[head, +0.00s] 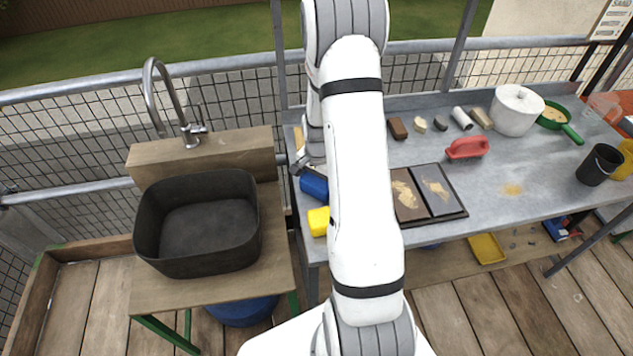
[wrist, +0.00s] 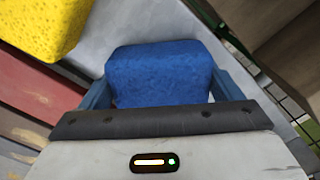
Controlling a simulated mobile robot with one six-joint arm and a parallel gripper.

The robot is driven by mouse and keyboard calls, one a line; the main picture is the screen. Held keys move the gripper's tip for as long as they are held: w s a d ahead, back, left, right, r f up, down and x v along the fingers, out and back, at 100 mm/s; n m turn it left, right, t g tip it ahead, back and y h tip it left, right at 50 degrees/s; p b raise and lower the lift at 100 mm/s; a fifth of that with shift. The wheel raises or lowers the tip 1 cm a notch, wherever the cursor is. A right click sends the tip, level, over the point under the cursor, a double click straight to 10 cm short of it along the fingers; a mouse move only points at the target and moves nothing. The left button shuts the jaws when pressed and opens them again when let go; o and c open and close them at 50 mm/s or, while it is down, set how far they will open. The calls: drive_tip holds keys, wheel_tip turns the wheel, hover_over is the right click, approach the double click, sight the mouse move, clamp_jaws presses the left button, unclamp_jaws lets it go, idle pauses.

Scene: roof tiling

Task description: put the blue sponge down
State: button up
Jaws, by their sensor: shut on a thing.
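The blue sponge (wrist: 160,75) is between the fingers of my gripper (wrist: 160,92) in the wrist view, and the gripper is shut on it. In the head view the blue sponge (head: 314,184) shows at the left end of the grey metal bench (head: 470,225), partly hidden by my arm. My gripper (head: 308,168) is mostly hidden there too. I cannot tell whether the sponge touches the bench top. A yellow sponge (head: 318,221) lies just in front of it, and it also shows at the top left of the wrist view (wrist: 40,25).
A black basin (head: 198,222) with a tap (head: 175,105) stands on a wooden stand to the left. On the bench are a tray with two dusty tiles (head: 425,193), a red-handled tool (head: 467,148), a white pot (head: 516,110), a green pan (head: 556,115) and a black bucket (head: 599,165).

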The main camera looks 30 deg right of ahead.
sight(317, 180)
drive_tip(key=shift+f, duration=0.25)
drive_tip(key=o, duration=0.9)
drive_tip(key=shift+r, duration=0.1)
drive_tip(key=shift+o, duration=0.2)
wheel_tip(317, 180, up, 12)
drive_tip(key=b, duration=0.2)
drive_tip(key=s+a+r+n+t, duration=0.1)
drive_tip(key=s+a+r+n, duration=0.5)
drive_tip(key=s, duration=0.3)
drive_tip(key=s+a+r+n+t, duration=0.2)
drive_tip(key=s+a+r+n, duration=0.4)
drive_tip(key=s+a+r, duration=0.2)
drive_tip(key=shift+s+a+r, duration=0.2)
drive_tip(key=shift+s+r, duration=0.15)
drive_tip(key=shift+s, duration=0.85)
